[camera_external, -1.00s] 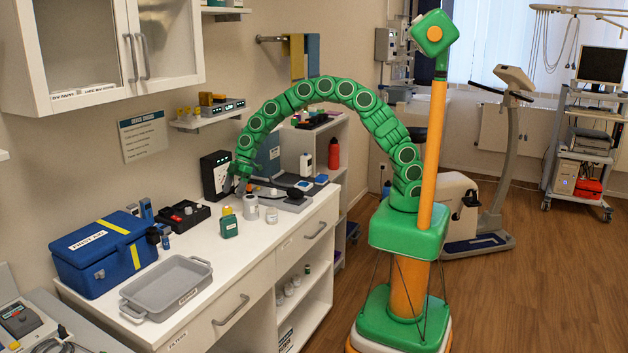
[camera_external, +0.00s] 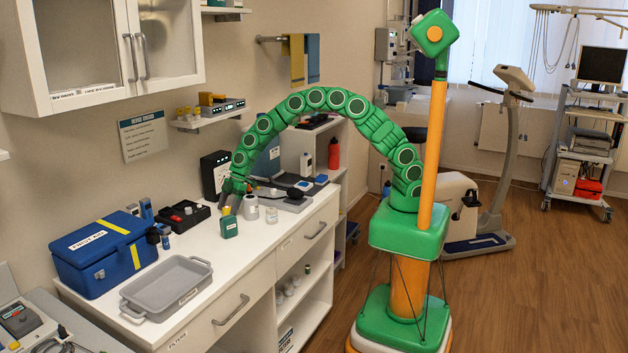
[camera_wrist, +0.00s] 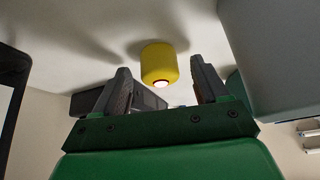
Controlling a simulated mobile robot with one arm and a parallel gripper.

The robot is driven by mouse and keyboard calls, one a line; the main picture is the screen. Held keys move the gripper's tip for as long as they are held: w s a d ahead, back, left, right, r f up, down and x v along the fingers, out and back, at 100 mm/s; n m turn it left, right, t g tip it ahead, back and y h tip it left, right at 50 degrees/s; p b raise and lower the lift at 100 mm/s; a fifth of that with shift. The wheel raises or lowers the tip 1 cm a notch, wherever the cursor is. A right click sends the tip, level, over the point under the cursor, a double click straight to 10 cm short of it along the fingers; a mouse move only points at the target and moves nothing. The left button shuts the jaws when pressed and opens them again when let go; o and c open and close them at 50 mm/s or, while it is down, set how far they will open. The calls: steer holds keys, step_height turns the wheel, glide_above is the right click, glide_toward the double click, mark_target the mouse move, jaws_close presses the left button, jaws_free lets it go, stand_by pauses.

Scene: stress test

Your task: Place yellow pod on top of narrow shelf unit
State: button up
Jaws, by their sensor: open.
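The yellow pod (camera_wrist: 159,60) is a small rounded cylinder in the wrist view, against the white counter surface. It lies ahead between the two fingers of my gripper (camera_wrist: 160,78), which are apart with a gap on each side of it. In the external view my gripper (camera_external: 231,187) is low over the counter, behind the green bottle (camera_external: 229,227). A small yellow patch shows above that bottle; I cannot tell whether it is the pod or a cap. A narrow white shelf unit (camera_external: 343,136) stands at the counter's far end, partly behind my arm.
A white jar (camera_external: 251,207) and a smaller jar (camera_external: 271,215) stand right of my gripper. A black tray (camera_external: 182,217), a blue first aid box (camera_external: 92,262) and a grey tray (camera_external: 150,294) are to the left. A red bottle (camera_external: 334,153) stands on the shelf unit.

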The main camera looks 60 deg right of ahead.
mark_target(224, 209)
steer(key=c, duration=1.2)
steer(key=shift+r, duration=0.5)
step_height(224, 209, up, 2)
steer(key=shift+r, duration=0.15)
steer(key=s+d+r, duration=0.2)
steer(key=s+r, duration=0.1)
steer(key=s, duration=0.1)
steer(key=s+d+r, duration=0.3)
steer(key=s, duration=0.1)
steer(key=s+d+r, duration=0.2)
steer(key=s+r, duration=0.1)
steer(key=s, duration=0.1)
steer(key=shift+d+r, duration=0.2)
steer(key=shift+r, duration=0.15)
